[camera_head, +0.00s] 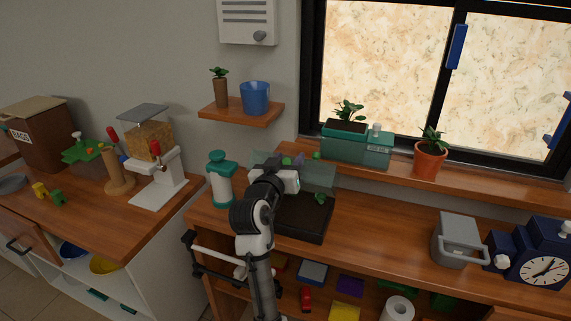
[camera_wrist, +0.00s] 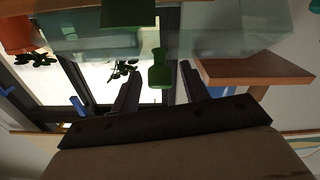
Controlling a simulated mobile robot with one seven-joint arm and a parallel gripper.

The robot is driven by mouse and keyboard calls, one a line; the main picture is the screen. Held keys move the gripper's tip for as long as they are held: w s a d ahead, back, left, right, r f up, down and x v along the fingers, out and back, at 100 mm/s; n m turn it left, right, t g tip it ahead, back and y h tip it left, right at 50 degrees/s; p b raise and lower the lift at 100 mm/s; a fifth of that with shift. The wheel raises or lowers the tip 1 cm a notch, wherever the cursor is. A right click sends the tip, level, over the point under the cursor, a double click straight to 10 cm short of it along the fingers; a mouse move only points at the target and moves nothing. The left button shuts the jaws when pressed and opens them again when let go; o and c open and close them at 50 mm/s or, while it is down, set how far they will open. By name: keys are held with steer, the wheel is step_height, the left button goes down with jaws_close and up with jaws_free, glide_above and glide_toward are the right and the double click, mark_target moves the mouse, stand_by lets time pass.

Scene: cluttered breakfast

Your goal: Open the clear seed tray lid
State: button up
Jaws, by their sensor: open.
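The seed tray (camera_head: 300,222) is a dark, shallow box on the wooden counter, with a small green plant in it. Its clear lid (camera_head: 320,177) stands raised at the tray's back edge, tilted up, and spans the top of the wrist view (camera_wrist: 225,35). A green knob (camera_head: 316,155) shows by the lid's upper edge. In the wrist view a green knob-shaped piece (camera_wrist: 160,75) appears between my fingers. My gripper (camera_wrist: 160,68) is open; whether it touches the knob I cannot tell. My arm hides part of the lid and tray in the head view.
A white and teal bottle (camera_head: 220,182) stands left of the tray. A green planter box (camera_head: 355,151) and potted plant (camera_head: 430,158) sit on the sill behind. A grey container (camera_head: 455,240) and blue clock (camera_head: 541,265) stand right; the counter between is clear.

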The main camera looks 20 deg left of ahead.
steer(key=s+b, duration=0.4)
steer(key=s, duration=0.9)
steer(key=shift+s+a, duration=0.25)
steer(key=shift+s, duration=0.15)
